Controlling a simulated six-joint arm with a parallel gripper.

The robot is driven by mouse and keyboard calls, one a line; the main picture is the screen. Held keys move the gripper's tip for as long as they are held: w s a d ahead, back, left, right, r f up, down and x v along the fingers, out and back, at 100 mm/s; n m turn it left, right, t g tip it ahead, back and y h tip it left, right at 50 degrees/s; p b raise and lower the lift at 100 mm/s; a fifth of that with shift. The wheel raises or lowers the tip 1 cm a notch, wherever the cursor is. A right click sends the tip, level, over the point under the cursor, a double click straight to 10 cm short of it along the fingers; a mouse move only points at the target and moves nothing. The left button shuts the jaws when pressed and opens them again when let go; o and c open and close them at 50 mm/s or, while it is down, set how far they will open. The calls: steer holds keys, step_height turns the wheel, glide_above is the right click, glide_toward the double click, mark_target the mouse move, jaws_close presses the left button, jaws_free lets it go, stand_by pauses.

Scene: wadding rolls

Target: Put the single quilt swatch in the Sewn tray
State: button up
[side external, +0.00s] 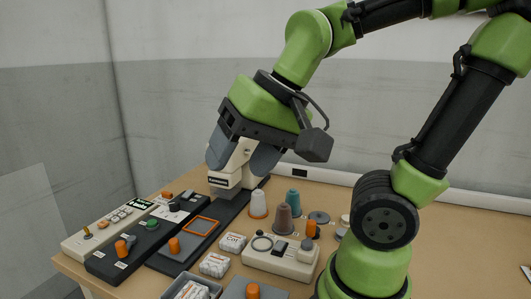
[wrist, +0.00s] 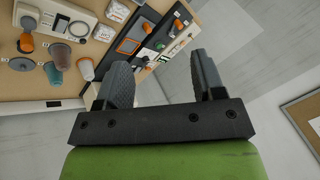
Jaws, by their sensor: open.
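I cannot make out with certainty a quilt swatch or a tray marked Sewn; the small labels are unreadable. White printed packets (side external: 232,242) lie on the table, and one more (side external: 192,290) sits in a grey tray (side external: 168,294) at the front edge. Two packets also show in the wrist view (wrist: 117,10). My gripper (side external: 236,172) is above the back of the dark boards, its grey fingers apart. A cream block with a dark label shows between or behind them; I cannot tell which. In the wrist view my gripper (wrist: 163,75) is open, with nothing seen between its fingers.
Dark boards carry an orange square frame (side external: 201,226) and orange knobs. A cream control panel (side external: 110,223) is at left, a cream box (side external: 280,257) in front. Thread cones (side external: 283,219) stand right of my gripper. The back right table is clear.

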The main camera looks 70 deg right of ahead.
steer(key=s+n, duration=0.1)
steer(key=s+r+n+t, duration=0.1)
steer(key=s, duration=0.1)
steer(key=shift+s+a+n, duration=0.1)
steer(key=shift+s+n, duration=0.15)
steer(key=shift+n, duration=0.15)
stand_by(1.0)
